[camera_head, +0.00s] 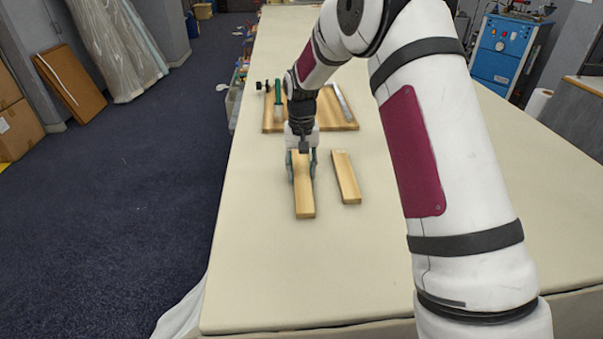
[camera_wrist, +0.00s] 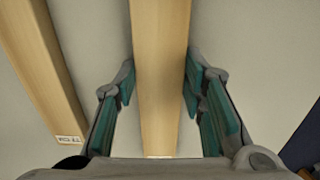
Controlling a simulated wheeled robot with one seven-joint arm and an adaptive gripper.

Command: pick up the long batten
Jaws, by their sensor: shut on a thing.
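The long batten (camera_head: 305,203), pale wood, points toward me in the head view. My gripper (camera_head: 302,168) straddles it from above, shut on it with one finger on each side. In the wrist view the batten (camera_wrist: 160,60) runs between the green-padded fingers of my gripper (camera_wrist: 158,85). Whether the batten is clear of the cloth cannot be told. A second, shorter batten (camera_head: 346,177) lies to its right in the head view, apart from it. This one shows at the left of the wrist view (camera_wrist: 38,65), with a small label near its end.
Behind the battens, a wooden board (camera_head: 350,122) carries a green-handled tool (camera_head: 278,100) and a metal strip (camera_head: 342,100). The cloth table (camera_head: 290,270) is bare in front. Its left edge drops to a dark blue floor (camera_head: 110,200).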

